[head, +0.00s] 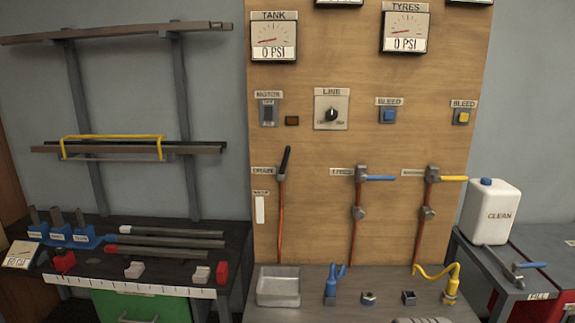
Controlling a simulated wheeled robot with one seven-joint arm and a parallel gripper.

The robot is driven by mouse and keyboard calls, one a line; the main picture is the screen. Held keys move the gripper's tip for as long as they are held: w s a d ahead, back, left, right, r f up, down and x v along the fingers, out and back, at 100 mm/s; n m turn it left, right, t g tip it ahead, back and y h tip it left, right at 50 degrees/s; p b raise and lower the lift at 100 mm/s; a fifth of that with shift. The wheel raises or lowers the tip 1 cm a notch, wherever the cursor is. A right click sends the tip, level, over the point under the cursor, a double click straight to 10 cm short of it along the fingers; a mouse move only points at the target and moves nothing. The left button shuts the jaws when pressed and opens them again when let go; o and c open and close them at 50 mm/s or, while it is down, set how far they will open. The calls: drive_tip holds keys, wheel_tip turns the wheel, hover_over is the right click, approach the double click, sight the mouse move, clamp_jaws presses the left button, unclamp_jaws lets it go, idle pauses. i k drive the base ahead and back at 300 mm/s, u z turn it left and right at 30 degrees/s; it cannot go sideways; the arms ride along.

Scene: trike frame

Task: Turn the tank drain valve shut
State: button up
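The drain valve (284,164) is on the wooden panel (320,220), left of its middle, in the head view. Its black lever points up and leans slightly right. A small label (263,170), too blurred to read for certain, sits just left of it. A copper-coloured pipe (280,225) runs down from the valve towards a grey tray (278,301). The tank gauge (274,42) above reads 0 PSI.
Two similar valves, with a blue lever (381,178) and a yellow lever (453,179), are further right on the panel. A blue fitting (331,288), a nut (369,298) and a yellow hose (430,273) are on the bench below. The space before the drain valve looks clear.

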sight(280, 176)
drive_tip(key=z, duration=0.2)
drive_tip(key=i, duration=0.65)
drive_tip(key=u, duration=1.95)
